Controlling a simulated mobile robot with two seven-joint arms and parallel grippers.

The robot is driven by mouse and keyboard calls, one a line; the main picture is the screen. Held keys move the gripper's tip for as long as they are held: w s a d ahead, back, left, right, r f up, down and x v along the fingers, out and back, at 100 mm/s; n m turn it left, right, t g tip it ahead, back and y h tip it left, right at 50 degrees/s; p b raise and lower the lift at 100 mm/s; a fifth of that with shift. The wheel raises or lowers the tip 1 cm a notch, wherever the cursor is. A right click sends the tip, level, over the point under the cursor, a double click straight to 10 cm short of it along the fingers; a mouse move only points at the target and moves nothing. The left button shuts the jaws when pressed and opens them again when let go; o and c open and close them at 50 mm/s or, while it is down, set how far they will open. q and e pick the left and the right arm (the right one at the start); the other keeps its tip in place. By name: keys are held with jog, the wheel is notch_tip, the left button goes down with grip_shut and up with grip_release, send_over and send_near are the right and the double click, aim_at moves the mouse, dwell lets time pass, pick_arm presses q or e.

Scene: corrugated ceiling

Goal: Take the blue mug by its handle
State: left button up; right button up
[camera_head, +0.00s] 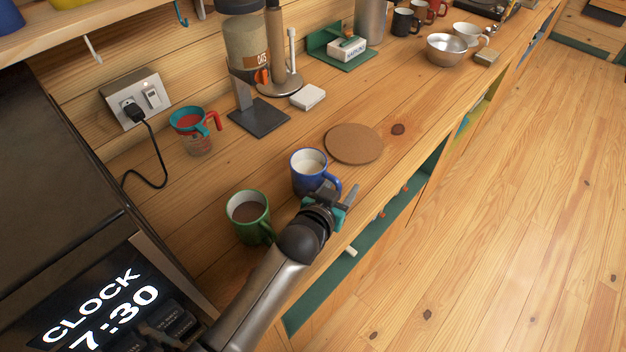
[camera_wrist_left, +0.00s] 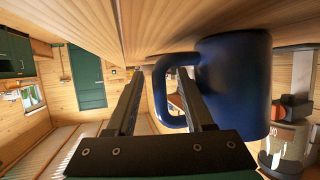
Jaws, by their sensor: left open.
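The blue mug (camera_head: 297,176) stands upright on the wooden counter with pale contents; its handle is on the right, partly hidden by my gripper in the head view. My left gripper (camera_head: 340,193) is open beside the mug on its handle side. In the left wrist view the mug (camera_wrist_left: 236,85) fills the right part, and its handle (camera_wrist_left: 158,92) lies between the two open fingers of my left gripper (camera_wrist_left: 160,72). The right finger appears to overlap the handle's loop; contact cannot be told. My right gripper is not in view.
A green mug (camera_head: 247,211) with brown contents stands just left of the blue mug. A cork mat (camera_head: 354,144) lies behind it to the right. A red-handled measuring cup (camera_head: 192,134) and a grinder (camera_head: 249,60) stand farther back. The counter's front edge is close to my arm.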

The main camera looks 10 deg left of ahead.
pick_arm(q)
jog(key=shift+w+d+f, duration=0.2)
jog(key=shift+w+f, duration=0.05)
jog(key=shift+w, duration=0.3)
grip_shut()
dwell(1.0)
jog(key=shift+r, duration=0.15)
